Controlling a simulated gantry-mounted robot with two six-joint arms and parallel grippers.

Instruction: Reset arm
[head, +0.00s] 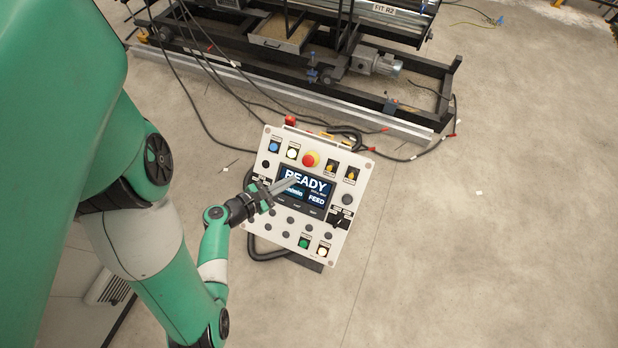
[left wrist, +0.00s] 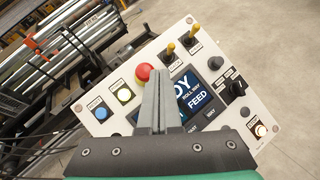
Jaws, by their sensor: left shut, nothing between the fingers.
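My left arm comes in from the left in the head view. My left gripper (head: 285,187) is shut and empty, with its fingers over the left part of the control panel's screen. The control panel (head: 338,246) is white, with a lit screen (head: 316,187) that reads READY and FEED. A red stop button (head: 310,159) sits near its top edge. In the left wrist view the shut fingers (left wrist: 153,95) point at the panel and hide part of the screen. I cannot tell whether they touch it. My right gripper is not in view.
A black machine frame (head: 420,66) with a motor (head: 376,60) stands behind the panel. Cables (head: 240,98) run along the floor between them. The concrete floor (head: 490,250) to the right is clear. A blue button (head: 246,146) and yellow switches (head: 330,166) are on the panel.

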